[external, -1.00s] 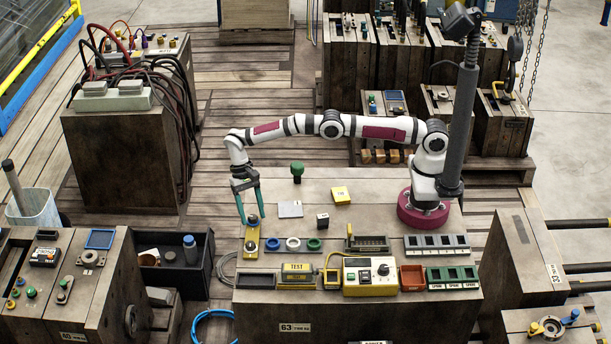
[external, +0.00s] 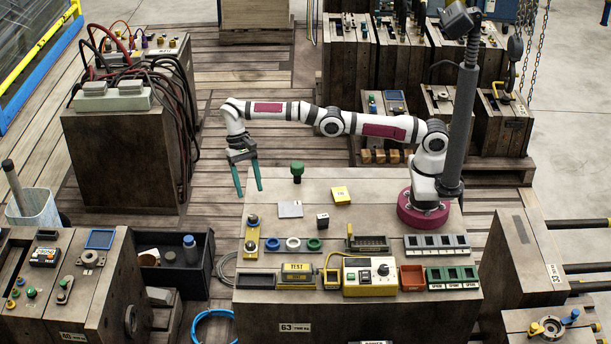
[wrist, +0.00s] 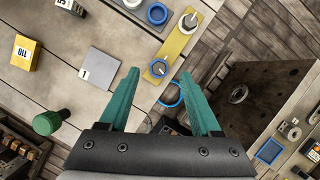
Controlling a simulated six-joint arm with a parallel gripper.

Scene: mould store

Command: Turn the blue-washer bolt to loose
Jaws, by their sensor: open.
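A yellow plate (external: 252,234) lies at the left end of the bench and carries two bolts. The blue-washer bolt (wrist: 158,68) is on the plate's far end, with a blue ring around its base. In the external view this bolt (external: 253,220) is small and its washer colour is hard to make out. The other bolt (wrist: 190,20) has a pale washer and is on the near end. My gripper (external: 249,193) is open and empty, above and apart from the blue-washer bolt. In the wrist view its green fingers (wrist: 159,73) appear either side of that bolt. The bolt's tightness cannot be told.
Blue (external: 272,244), white (external: 293,244) and green (external: 314,244) rings lie right of the plate. A grey card (external: 290,209), yellow block (external: 341,195) and green knob (external: 297,170) are further back. A yellow control box (external: 370,277) and trays line the front. A black bin (external: 207,264) stands left.

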